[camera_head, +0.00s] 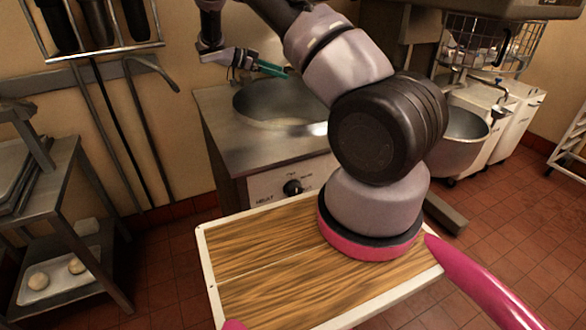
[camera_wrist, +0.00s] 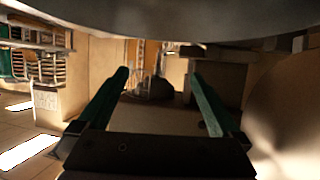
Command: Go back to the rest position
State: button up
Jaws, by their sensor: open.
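My gripper (camera_wrist: 158,82) has two green fingers that stand wide apart in the wrist view, with nothing between them. A large curved surface fills the top of the wrist view.
A steel rack (camera_head: 62,150) with trays stands at the left. A mixer bowl (camera_head: 462,138) stands at the right. Long-handled tools (camera_head: 140,130) hang on the left wall. A tray with buns (camera_head: 60,275) sits on the rack's lower shelf. Tiled floor (camera_head: 530,235) is clear at the right.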

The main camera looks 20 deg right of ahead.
jog(key=shift+v, duration=1.7)
jog(key=s+r+n+t+y, duration=0.2)
jog(key=s+r+n+y, duration=0.65)
jog(key=s+r, duration=0.9)
jog(key=s+a+r+n+t+y, duration=0.2)
jog(key=s, duration=0.5)
jog(key=s+a+r+n+t+y, duration=0.2)
jog(key=s+a+n+t, duration=0.1)
jog(key=s, duration=0.4)
jog(key=s+a+r+n+t+y, duration=0.2)
jog(key=s+a+y, duration=0.1)
jog(key=s, duration=0.4)
jog(key=shift+a+r, duration=0.2)
jog(key=shift+r, duration=0.1)
